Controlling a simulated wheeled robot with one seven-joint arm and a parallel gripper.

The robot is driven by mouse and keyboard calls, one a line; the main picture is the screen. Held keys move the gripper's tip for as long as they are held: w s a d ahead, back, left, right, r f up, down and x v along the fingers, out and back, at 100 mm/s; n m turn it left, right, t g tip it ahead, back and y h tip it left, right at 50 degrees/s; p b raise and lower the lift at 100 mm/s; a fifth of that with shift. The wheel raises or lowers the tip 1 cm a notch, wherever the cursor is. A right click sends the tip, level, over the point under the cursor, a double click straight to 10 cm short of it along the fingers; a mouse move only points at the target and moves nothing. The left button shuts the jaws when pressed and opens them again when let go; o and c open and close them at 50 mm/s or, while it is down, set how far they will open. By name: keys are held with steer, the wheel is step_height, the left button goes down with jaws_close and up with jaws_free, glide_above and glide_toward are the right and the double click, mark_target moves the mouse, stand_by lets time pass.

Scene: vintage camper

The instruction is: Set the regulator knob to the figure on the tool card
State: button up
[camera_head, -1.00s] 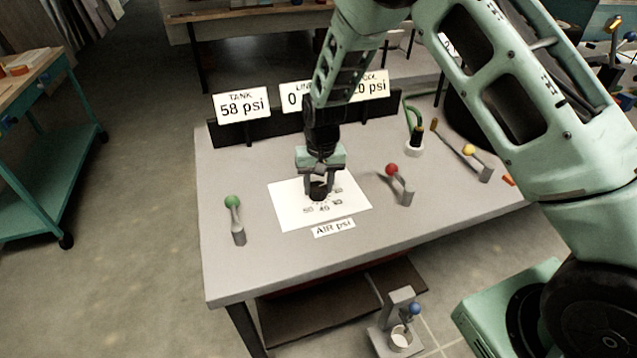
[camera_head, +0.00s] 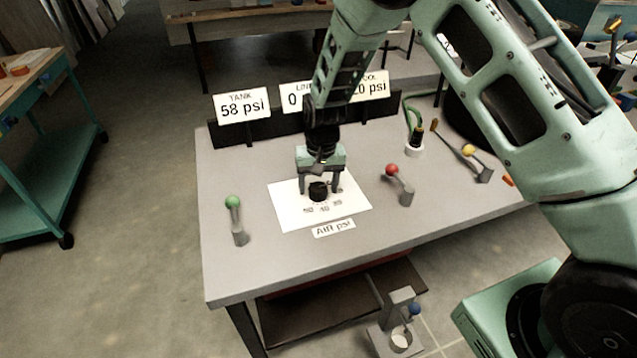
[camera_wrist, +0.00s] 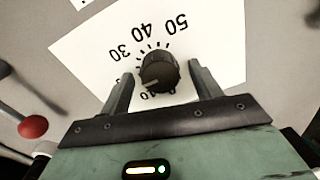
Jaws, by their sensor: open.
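The regulator knob (camera_head: 318,191) is black and round, on a white dial sheet on the workbench. It also shows in the wrist view (camera_wrist: 160,72), with a pale pointer line facing lower left, towards the low figures. Figures 30, 40 and 50 are readable there; the lower ones are partly hidden by a finger. My gripper (camera_head: 320,188) is open, its fingers apart on either side of the knob; the wrist view shows this too (camera_wrist: 160,74). The tool card (camera_head: 372,87) at the back is partly covered by my arm; "20 psi" shows.
The tank card (camera_head: 242,105) reads 58 psi. The line card (camera_head: 292,97) shows 0 and is partly hidden. A green-knobbed lever (camera_head: 235,218) stands left of the dial, a red-knobbed lever (camera_head: 402,184) right, a yellow-knobbed one (camera_head: 478,162) farther right.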

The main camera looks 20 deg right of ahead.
mark_target(322, 187)
steer(key=shift+r, duration=0.1)
step_height(322, 187, up, 17)
steer(key=b, duration=0.1)
steer(key=shift+d+r, duration=0.15)
steer(key=shift+d, duration=0.3)
steer(key=shift+s, duration=0.15)
steer(key=s+a+r+n, duration=0.2)
steer(key=s+a+n, duration=0.15)
steer(key=s, duration=0.55)
steer(key=s+a+r+n, duration=0.1)
steer(key=s+a+n, duration=0.1)
steer(key=s+a, duration=0.5)
steer(key=s+d+n, duration=0.1)
steer(key=s+n, duration=0.1)
steer(key=s, duration=0.6)
steer(key=s+d+f+n, duration=0.1)
steer(key=s+d+n, duration=0.1)
steer(key=s, duration=0.7)
steer(key=shift+d+f, duration=0.2)
steer(key=shift+f, duration=0.05)
